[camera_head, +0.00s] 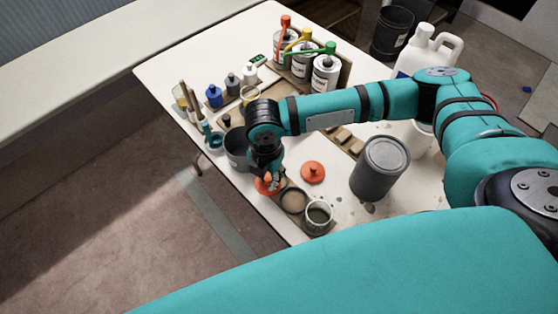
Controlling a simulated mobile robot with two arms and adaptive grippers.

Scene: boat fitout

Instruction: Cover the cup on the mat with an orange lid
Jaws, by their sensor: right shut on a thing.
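My right gripper (270,180) is shut on an orange lid (265,187), near the front left edge of the white table. A second orange lid (313,171) with a knob lies on the table to the right of the gripper. An open cup (319,228) with a light rim and dark contents stands at the front edge on a brownish mat (332,229). A round brown-topped container (293,201) sits between that cup and the gripper. The held lid is left of both, apart from the cup. My left gripper is not in view.
A tall grey can (379,168) stands right of the cup. A dark grey pot (237,150) stands behind the gripper. Paint cans (326,75), small bottles (214,96) and brushes (190,100) fill the back. A white jug (425,52) stands back right.

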